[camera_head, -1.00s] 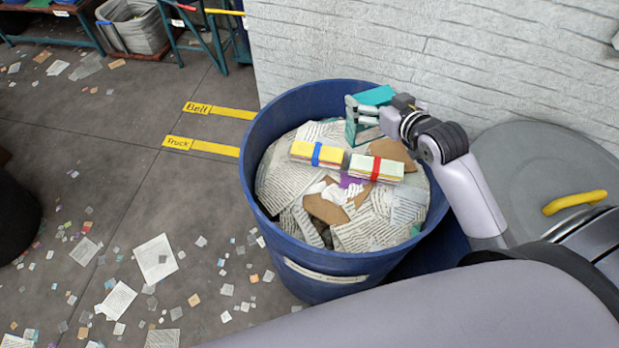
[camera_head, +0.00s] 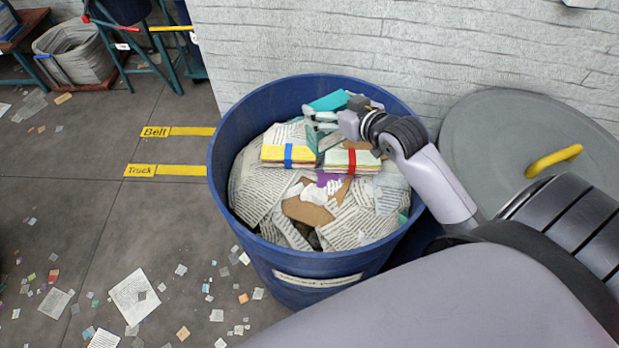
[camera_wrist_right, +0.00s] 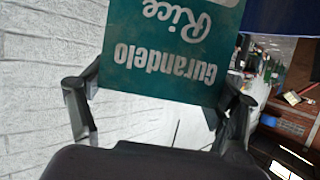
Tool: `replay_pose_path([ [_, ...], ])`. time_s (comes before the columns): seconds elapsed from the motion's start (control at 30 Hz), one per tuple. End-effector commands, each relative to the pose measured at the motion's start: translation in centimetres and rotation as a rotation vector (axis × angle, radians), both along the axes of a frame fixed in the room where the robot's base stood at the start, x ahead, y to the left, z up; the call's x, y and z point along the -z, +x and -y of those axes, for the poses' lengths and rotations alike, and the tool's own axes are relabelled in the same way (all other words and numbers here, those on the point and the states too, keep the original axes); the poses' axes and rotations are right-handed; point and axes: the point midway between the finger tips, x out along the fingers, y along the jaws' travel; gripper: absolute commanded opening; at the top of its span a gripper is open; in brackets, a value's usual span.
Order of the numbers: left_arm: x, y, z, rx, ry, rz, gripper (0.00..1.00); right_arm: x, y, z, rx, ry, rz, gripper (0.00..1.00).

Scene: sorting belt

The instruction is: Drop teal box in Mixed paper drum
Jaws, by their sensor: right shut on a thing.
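My right gripper (camera_head: 325,125) is shut on the teal box (camera_head: 328,101). In the right wrist view the teal box (camera_wrist_right: 160,62) sits between the two fingers, with upside-down white lettering "Gurandelo Rice". In the head view the box is over the back part of the blue drum (camera_head: 330,262), inside the rim's outline, and partly hidden by the gripper. I cannot tell its exact height above the paper. The drum's white label is too small to read clearly. My left gripper is not in view.
Loose paper (camera_head: 262,185) and two banded paper bundles (camera_head: 288,155) fill the drum. A grey lid with a yellow handle (camera_head: 553,160) is at the right. A pale brick wall (camera_head: 400,40) stands close behind. Paper scraps litter the floor at the left.

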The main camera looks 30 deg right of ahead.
Motion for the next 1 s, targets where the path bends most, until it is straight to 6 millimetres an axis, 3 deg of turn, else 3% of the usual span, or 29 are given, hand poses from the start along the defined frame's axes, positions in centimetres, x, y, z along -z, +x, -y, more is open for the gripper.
replay_pose_path([
  [0.23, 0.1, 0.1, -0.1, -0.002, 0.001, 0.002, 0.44, 0.0, 0.0, 0.0, 0.0, 0.0, 0.001, 0.69],
  [0.27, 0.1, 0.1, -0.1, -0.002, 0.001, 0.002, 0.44, 0.0, 0.0, 0.0, 0.0, 0.0, 0.001, 0.83],
  [0.5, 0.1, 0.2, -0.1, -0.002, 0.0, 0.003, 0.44, 0.0, 0.0, 0.0, 0.0, 0.0, 0.001, 0.99],
  [0.87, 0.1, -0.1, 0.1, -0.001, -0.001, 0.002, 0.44, 0.0, -0.1, 0.0, 0.0, 0.0, 0.0, 1.0],
  [1.0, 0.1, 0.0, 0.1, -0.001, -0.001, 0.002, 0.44, -0.3, -1.0, 0.1, 0.001, -0.001, -0.001, 1.0],
])
